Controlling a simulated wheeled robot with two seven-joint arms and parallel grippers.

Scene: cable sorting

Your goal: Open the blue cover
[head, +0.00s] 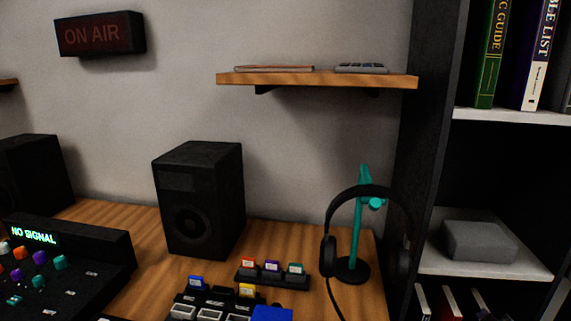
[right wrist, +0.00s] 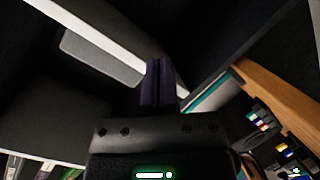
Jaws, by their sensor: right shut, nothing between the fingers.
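A plain blue piece (head: 272,314), perhaps the blue cover, shows at the bottom edge of the head view. It is cut off by the frame, so I cannot tell whether it is open or shut. A smaller blue labelled piece (head: 197,282) sits to its left on a dark unit. My right gripper (right wrist: 160,65) shows in the right wrist view, with its fingers shut together and nothing between them. It is in front of the shelf unit, away from the small coloured pieces on the desk. My left gripper is out of view.
A headphone stand (head: 361,220) with black headphones stands on the desk's right, beside a dark bookshelf (head: 425,150). A black speaker (head: 200,200) stands behind the units. A rack (head: 272,279) holds red, purple and green pieces. A mixer (head: 85,285) is at left.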

